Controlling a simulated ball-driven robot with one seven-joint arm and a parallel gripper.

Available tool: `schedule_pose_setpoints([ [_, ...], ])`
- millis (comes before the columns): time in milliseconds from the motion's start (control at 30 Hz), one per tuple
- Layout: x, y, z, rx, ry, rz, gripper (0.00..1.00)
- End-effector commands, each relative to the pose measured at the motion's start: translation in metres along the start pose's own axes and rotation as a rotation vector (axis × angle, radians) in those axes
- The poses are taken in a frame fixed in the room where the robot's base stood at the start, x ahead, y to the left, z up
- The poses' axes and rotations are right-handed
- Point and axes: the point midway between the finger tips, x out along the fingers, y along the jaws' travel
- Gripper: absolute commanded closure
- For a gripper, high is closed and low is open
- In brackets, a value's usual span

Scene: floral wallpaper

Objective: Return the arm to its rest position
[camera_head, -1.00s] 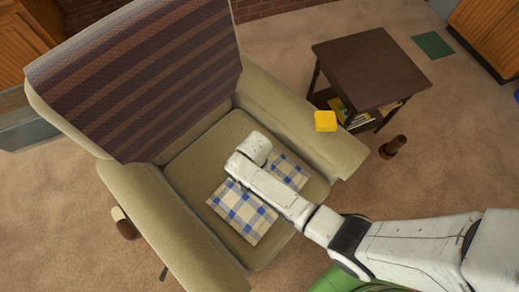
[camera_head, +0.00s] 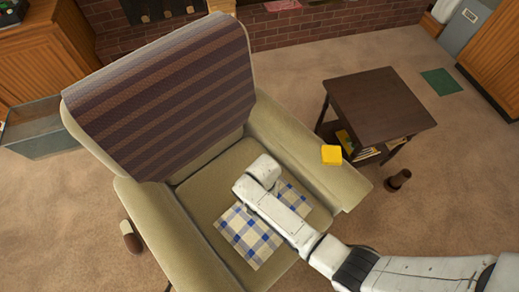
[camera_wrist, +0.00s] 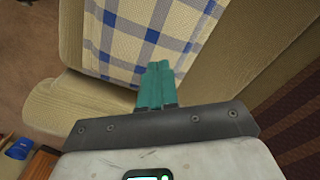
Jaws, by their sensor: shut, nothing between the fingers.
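My arm reaches in from the lower right of the head view and extends over the seat of a beige armchair (camera_head: 198,225). A blue-and-white checked cloth (camera_head: 247,236) lies on the seat, partly hidden under my arm. In the head view my gripper's fingers are hidden by the wrist. In the wrist view my gripper (camera_wrist: 156,72) shows its two teal fingers together, with nothing between them. The checked cloth (camera_wrist: 150,32) is beyond the fingertips there; I cannot tell whether they touch it.
A dark side table (camera_head: 378,104) and a brown cylindrical object (camera_head: 398,181) stand to the right. A grey open bin (camera_head: 45,130) is at the left.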

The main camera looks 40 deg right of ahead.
Motion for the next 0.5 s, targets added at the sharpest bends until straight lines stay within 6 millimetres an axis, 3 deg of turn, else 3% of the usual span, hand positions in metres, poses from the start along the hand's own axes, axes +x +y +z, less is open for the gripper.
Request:
schedule_pose_setpoints([
  [300,-0.003,0.004,0.001,-0.013,0.001,-0.002,1.00],
  [500,-0.033,0.036,0.005,-0.160,0.012,-0.018,1.00],
])
